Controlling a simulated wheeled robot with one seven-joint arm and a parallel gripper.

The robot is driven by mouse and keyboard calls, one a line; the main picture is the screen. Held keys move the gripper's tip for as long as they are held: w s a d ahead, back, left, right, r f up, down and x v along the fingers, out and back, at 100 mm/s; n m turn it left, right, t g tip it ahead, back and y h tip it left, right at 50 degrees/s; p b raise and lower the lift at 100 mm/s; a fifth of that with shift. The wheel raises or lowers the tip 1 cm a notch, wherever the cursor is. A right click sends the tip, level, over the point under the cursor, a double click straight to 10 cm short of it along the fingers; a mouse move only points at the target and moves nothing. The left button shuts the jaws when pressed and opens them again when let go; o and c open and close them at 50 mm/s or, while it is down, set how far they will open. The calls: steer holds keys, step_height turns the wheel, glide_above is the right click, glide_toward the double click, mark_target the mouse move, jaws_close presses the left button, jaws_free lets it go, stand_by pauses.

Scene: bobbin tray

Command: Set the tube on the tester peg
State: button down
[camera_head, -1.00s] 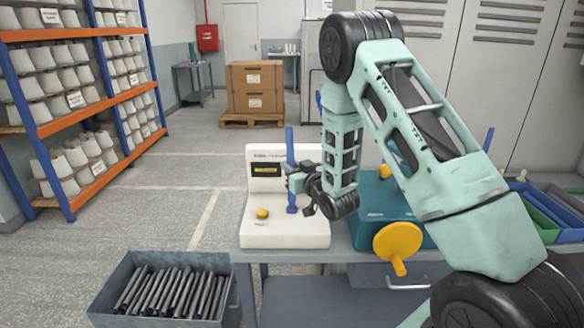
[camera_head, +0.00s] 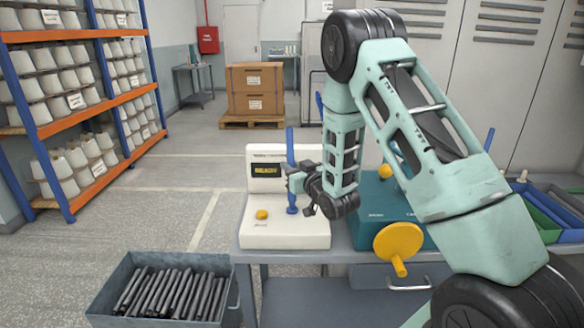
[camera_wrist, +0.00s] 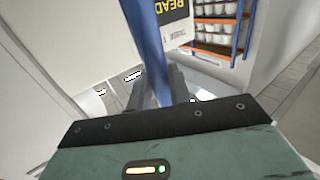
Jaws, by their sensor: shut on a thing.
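A slim blue tube (camera_head: 290,148) stands upright over the white tester (camera_head: 258,225), in front of its display panel. Its lower end (camera_head: 292,209) is close to the tester's top, and I cannot tell whether it rests there. The tester peg cannot be made out. My gripper (camera_head: 292,183) is shut on the tube at about its middle, coming from the right. In the wrist view the tube (camera_wrist: 148,40) runs between my gripper fingers (camera_wrist: 165,88). The tester's dark display (camera_head: 267,171) shows yellow lettering.
A yellow knob (camera_head: 262,215) sits on the tester. A teal machine with a yellow hand wheel (camera_head: 398,243) stands to the right on the grey bench. A grey bin (camera_head: 110,290) of dark rods stands at the lower left. Other blue uprights show behind my arm.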

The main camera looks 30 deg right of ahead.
steer(key=shift+f+b, duration=0.7)
steer(key=shift+b, duration=0.3)
stand_by(0.4)
steer(key=shift+r, duration=0.2)
steer(key=shift+r+p, duration=0.4)
steer(key=shift+r, duration=0.25)
steer(key=shift+b, duration=0.3)
stand_by(0.7)
steer(key=shift+f+b, duration=0.9)
steer(key=shift+b, duration=0.05)
steer(key=shift+r, duration=0.2)
steer(key=shift+r+p, duration=0.3)
steer(key=shift+r, duration=0.05)
steer(key=shift+r, duration=0.3)
stand_by(1.2)
steer(key=shift+f+b, duration=0.85)
steer(key=shift+b, duration=0.2)
